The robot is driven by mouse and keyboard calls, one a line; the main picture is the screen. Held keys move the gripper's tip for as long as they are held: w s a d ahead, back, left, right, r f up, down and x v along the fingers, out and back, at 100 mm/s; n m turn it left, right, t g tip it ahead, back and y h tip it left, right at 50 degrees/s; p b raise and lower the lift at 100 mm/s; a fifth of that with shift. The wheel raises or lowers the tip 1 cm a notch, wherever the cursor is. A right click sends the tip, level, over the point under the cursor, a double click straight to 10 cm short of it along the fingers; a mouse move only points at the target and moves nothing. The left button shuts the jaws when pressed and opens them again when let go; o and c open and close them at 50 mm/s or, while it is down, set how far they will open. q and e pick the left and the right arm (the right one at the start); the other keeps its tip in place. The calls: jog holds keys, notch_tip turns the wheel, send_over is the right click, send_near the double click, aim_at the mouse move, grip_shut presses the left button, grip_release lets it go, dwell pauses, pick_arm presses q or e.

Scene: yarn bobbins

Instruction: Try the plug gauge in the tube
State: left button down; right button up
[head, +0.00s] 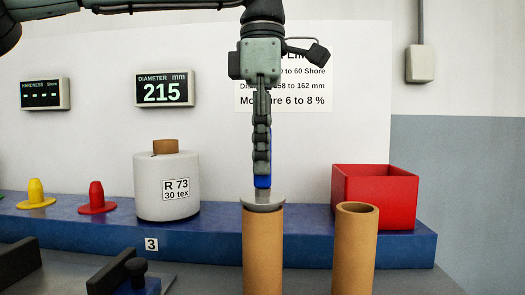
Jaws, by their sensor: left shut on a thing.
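The plug gauge has a blue handle (264,172) and a grey metal disc (263,202) at its lower end. My left gripper (262,165) points straight down and is shut on the blue handle. The gauge is upright. Its disc is at the mouth of a brown cardboard tube (263,252) and covers that mouth. I cannot tell whether any part of the gauge is inside the tube. A second brown tube (354,255) stands upright to the right with its mouth open. My right gripper is out of view.
A blue shelf (325,250) runs behind the tubes. It holds a white yarn bobbin (155,206), a red bin (387,205), a red cone (97,200) and a yellow cone (36,195). Dark fixtures (112,270) stand at the lower left. A display (164,89) reads 215.

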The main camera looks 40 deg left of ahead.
pick_arm(q)
jog(key=shift+f, duration=0.55)
dwell(0.6)
jog(key=shift+r, duration=0.1)
jog(key=shift+r+p, duration=2.4)
jog(key=shift+r, duration=1.35)
